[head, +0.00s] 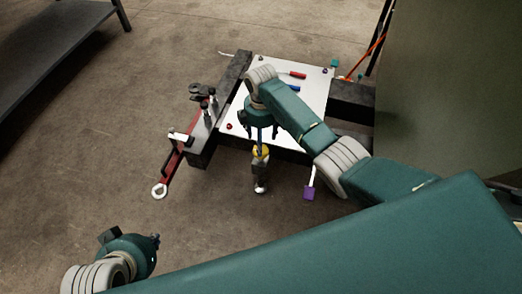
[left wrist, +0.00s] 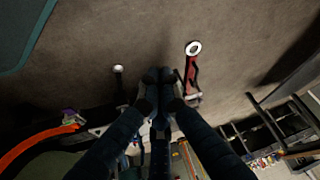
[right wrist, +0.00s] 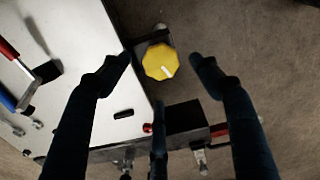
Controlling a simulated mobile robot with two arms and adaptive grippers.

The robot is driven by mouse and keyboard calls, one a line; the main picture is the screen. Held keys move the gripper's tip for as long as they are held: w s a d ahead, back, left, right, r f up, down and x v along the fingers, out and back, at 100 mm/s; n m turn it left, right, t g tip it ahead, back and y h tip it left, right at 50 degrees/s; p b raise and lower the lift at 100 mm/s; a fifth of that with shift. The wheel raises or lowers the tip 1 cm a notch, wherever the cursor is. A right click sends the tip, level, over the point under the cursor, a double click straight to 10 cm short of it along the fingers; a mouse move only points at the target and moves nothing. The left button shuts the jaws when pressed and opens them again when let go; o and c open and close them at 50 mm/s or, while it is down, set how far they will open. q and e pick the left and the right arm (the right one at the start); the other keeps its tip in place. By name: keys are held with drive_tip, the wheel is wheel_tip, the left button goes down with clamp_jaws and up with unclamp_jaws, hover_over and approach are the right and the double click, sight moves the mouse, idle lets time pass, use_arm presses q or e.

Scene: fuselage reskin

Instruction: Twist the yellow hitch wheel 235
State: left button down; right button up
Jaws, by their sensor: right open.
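The yellow hitch wheel (right wrist: 159,62) is a faceted yellow knob with a white mark toward its lower right edge, on a dark bracket. In the head view the wheel (head: 261,150) sits at the near edge of the white-topped platform, partly behind my right gripper. My right gripper (right wrist: 161,60) is open, with one finger on each side of the wheel and visible gaps. Contact cannot be made out. My left gripper (left wrist: 158,75) has its fingertips together with nothing visible between them. It is away from the wheel, at the lower left of the head view.
The white panel (head: 276,78) holds red- and blue-handled tools. A dark beam (head: 232,85) with clamps runs along its left side. A red tow bar with a ring (head: 159,191) sticks out toward the front left. A purple-tipped item (head: 308,193) is near right.

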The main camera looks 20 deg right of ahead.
wheel_tip(320, 180, down, 4)
drive_tip(key=shift+r+b, duration=0.1)
drive_tip(key=shift+b, duration=0.65)
wheel_tip(320, 180, down, 2)
drive_tip(key=shift+f+b, duration=0.1)
drive_tip(key=shift+b, duration=0.4)
drive_tip(key=shift+f, duration=0.1)
use_arm(q)
drive_tip(key=w+d+r+t+h, duration=0.1)
drive_tip(key=w+d+r+t, duration=0.1)
drive_tip(key=w+r, duration=0.3)
drive_tip(key=w+d+r+t+h, duration=0.1)
drive_tip(key=w+d+r+t, duration=0.1)
drive_tip(key=w+r+t, duration=0.3)
drive_tip(key=w, duration=0.2)
drive_tip(key=shift+w+d+m, duration=0.3)
drive_tip(key=shift+w, duration=0.05)
use_arm(e)
drive_tip(key=shift+c, duration=0.5)
drive_tip(key=c, duration=1.1)
